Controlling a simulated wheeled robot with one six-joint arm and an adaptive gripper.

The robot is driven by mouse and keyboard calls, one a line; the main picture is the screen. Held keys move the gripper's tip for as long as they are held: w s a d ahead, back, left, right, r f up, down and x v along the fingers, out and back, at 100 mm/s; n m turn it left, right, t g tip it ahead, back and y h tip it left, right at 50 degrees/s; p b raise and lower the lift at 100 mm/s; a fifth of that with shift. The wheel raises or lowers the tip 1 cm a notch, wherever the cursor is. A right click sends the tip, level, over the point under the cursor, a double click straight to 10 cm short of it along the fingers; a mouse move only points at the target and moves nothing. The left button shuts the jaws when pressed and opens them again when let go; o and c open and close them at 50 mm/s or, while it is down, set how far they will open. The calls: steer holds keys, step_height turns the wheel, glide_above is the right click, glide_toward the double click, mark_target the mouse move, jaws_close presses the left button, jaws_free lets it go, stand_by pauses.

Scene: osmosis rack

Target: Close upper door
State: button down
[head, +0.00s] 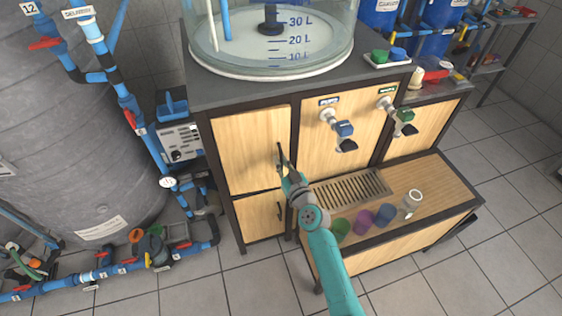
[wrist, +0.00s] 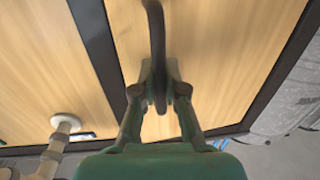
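The upper door (head: 245,148) is a light wood panel in the left bay of the dark-framed cabinet. It looks flush or nearly flush with its frame; I cannot tell whether a small gap is left. Its dark vertical handle (head: 281,150) is near the panel's right edge. My gripper (head: 284,168) is at this handle. In the wrist view, the handle (wrist: 156,40) runs down between the two fingertips of my gripper (wrist: 158,88). The fingers sit close on both sides of it and look shut on it. The door panel (wrist: 225,45) fills much of that view.
A lower door (head: 258,217) is below. To the right are two taps (head: 340,125) (head: 398,112), a drain grate (head: 350,188) and several coloured cups (head: 363,220) on a low shelf. Blue pipes (head: 150,150) and a grey tank (head: 70,130) stand at left. The floor in front is clear.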

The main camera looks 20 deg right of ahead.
steer(key=shift+w+d+r, duration=0.1)
steer(key=shift+w+d, duration=0.15)
steer(key=shift+w, duration=0.7)
steer(key=c, duration=1.2)
jaws_free()
steer(key=s+d, duration=0.1)
steer(key=s, duration=1)
steer(key=shift+s+d, duration=0.15)
steer(key=shift+s, duration=0.25)
steer(key=shift+s, duration=0.1)
